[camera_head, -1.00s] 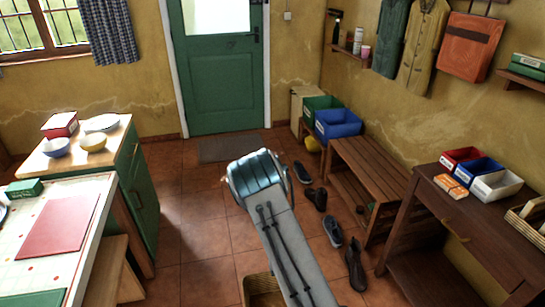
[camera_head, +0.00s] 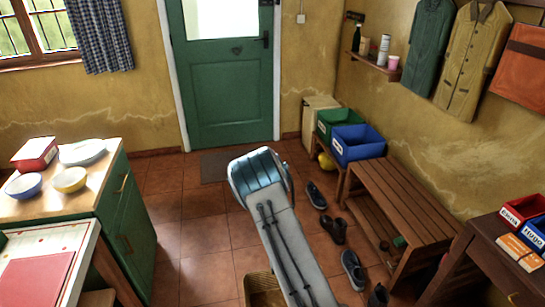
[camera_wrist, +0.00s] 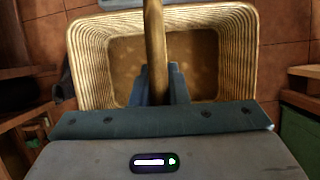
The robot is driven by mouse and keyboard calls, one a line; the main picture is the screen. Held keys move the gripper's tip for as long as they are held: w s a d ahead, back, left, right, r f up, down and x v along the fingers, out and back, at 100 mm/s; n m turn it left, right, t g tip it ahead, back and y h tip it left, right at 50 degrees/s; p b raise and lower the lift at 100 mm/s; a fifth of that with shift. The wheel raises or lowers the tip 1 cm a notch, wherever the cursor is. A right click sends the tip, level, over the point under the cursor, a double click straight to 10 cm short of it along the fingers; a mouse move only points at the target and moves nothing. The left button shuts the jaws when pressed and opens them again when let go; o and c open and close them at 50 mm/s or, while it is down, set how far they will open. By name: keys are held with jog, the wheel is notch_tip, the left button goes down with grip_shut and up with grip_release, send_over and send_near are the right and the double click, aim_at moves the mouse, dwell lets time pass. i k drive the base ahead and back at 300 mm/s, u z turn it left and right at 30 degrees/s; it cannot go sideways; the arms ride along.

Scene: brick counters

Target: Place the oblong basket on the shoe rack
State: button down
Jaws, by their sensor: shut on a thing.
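The oblong basket (camera_wrist: 248,50) is pale ribbed wicker with a brown inside. In the wrist view it hangs below my gripper (camera_wrist: 160,85), whose fingers are shut on the basket's handle (camera_wrist: 155,35). In the head view the basket (camera_head: 262,283) shows at the bottom edge, partly hidden by my arm, and my gripper is hidden there. A slatted wooden bench with a lower shelf (camera_head: 400,205), which looks like the shoe rack, stands along the right wall. It is to the right of the basket and apart from it. Its slatted top looks bare.
Several dark shoes (camera_head: 317,196) lie on the tiles before the bench. A blue bin (camera_head: 358,143) and a green bin (camera_head: 325,122) stand beyond it. A dark table (camera_head: 490,250) is at right, a green cabinet (camera_head: 125,215) at left.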

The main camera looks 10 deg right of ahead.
aim_at(416, 213)
jog(key=i, duration=3.15)
jog(key=z, duration=3)
